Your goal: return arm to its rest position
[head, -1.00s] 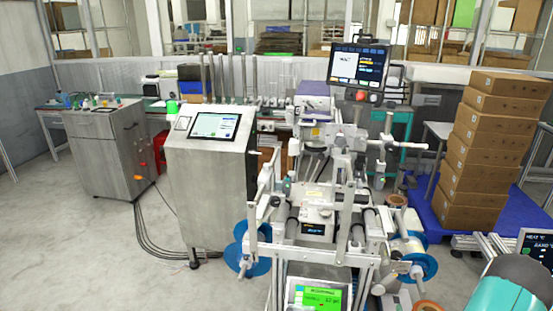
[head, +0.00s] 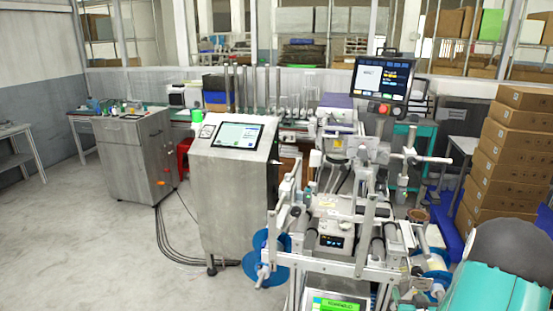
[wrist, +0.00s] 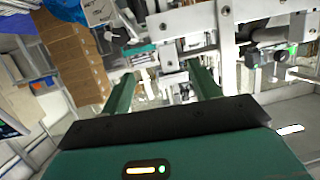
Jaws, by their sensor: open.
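My gripper (wrist: 162,72) shows in the wrist view, its two green fingers spread wide with nothing between them. Beyond the fingers are white frame parts of a machine, and I cannot tell how far off they are. In the head view a teal and grey part of my arm (head: 500,285) fills the lower right corner; the gripper itself is not visible there. The reel machine (head: 335,212) stands left of my arm, with a blue reel (head: 276,266) at its lower left.
A steel cabinet with a screen (head: 232,185) stands left of the machine, with cables on the floor. Stacked cardboard boxes (head: 508,165) are at the right and also show in the wrist view (wrist: 72,55). The floor (head: 100,255) at the left is clear.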

